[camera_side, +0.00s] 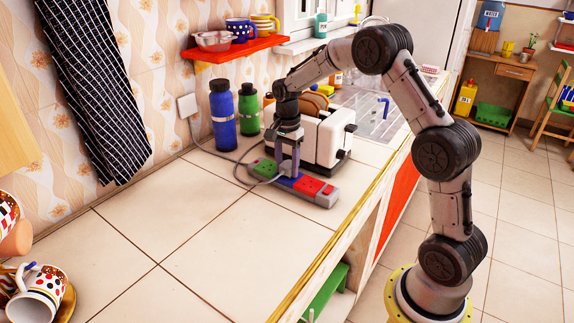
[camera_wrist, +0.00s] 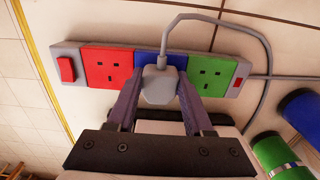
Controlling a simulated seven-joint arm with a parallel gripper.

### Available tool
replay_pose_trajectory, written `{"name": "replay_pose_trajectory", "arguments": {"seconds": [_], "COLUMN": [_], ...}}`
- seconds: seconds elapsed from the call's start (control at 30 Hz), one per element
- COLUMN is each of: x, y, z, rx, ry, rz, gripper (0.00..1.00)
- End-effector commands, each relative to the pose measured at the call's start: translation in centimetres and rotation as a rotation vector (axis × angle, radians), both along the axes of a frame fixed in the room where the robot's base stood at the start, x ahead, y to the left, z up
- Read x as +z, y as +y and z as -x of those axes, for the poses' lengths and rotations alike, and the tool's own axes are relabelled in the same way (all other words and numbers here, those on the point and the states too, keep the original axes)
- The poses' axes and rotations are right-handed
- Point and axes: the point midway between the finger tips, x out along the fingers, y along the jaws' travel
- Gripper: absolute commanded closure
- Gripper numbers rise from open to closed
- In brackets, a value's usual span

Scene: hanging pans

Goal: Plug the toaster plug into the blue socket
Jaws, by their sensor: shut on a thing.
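The grey toaster plug (camera_wrist: 159,86) is between the fingers of my gripper (camera_wrist: 158,98), which is shut on it. Its cord leaves from the plug's top edge in the wrist view. The plug is in front of the blue socket (camera_wrist: 147,57), in the middle of the power strip (camera_wrist: 68,50), and hides much of it. I cannot tell whether the pins are in the holes. In the side view my gripper (camera_side: 287,170) points down at the middle of the strip (camera_side: 327,199). The white toaster (camera_side: 322,143) stands just behind the strip, with bread in it.
The strip's red socket (camera_wrist: 108,68) and green socket (camera_wrist: 211,73) flank the plug and are empty. The grey cord (camera_wrist: 268,55) loops past the green end. A blue bottle (camera_side: 222,115) and a green bottle (camera_side: 249,110) stand near the wall.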

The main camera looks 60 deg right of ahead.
Motion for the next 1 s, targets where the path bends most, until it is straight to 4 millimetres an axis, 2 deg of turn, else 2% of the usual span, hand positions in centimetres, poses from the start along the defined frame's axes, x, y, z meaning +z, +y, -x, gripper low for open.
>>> {"name": "replay_pose_trajectory", "arguments": {"seconds": [1.0], "x": [-2.3], "y": [0.1], "z": [0.2], "rx": [0.0], "ry": [0.009], "rz": [-0.003], "gripper": [1.0]}}
